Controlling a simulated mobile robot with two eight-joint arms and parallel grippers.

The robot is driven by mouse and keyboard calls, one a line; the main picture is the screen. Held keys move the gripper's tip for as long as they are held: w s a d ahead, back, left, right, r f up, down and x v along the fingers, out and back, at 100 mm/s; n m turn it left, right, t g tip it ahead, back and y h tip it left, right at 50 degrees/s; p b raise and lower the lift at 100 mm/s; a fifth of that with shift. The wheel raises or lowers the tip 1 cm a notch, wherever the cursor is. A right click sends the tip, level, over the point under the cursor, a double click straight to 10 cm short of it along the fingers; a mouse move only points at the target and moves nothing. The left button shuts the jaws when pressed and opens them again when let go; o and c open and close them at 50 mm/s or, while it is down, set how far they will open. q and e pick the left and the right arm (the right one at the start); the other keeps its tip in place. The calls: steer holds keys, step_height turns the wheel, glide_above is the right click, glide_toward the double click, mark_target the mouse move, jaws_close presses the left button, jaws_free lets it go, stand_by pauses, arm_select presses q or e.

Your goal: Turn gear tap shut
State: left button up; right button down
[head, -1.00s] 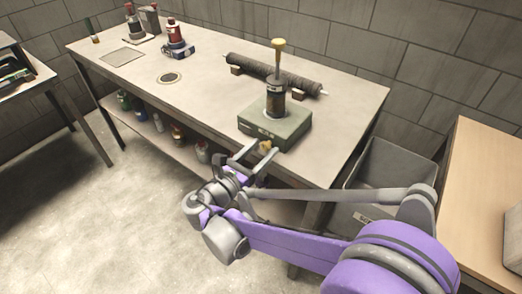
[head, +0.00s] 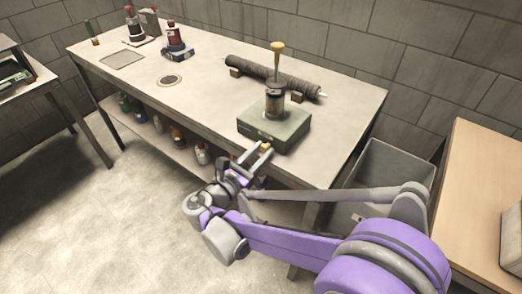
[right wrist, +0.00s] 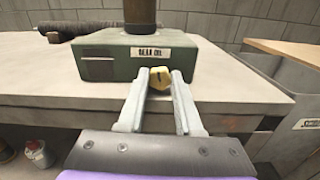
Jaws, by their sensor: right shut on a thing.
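The gear oil unit is a green box (head: 285,133) with a dark cylinder and a yellow-topped plunger, standing near the front right of the bench. In the right wrist view its front (right wrist: 105,62) carries a label that seems to read "GEAR OIL". The small yellow tap (right wrist: 160,78) sticks out low on that front, with a dark mark on its face. My right gripper (head: 258,153) is at the box's front; in the right wrist view its fingers (right wrist: 160,88) are on either side of the tap and shut on it. My left gripper is out of view.
A dark mesh roll (head: 272,76) lies on blocks behind the box. A red bottle device (head: 175,42) stands farther left on the bench (head: 210,95). A grey bin (head: 385,175) is below right. Several bottles stand on the lower shelf.

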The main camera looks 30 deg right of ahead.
steer(key=m+p, duration=0.1)
steer(key=m, duration=0.1)
steer(key=shift+m, duration=0.3)
steer(key=c, duration=0.6)
jaws_free()
steer(key=p+v, duration=0.1)
steer(key=v, duration=0.9)
steer(key=shift+s+a, duration=0.2)
steer(key=shift+a, duration=0.15)
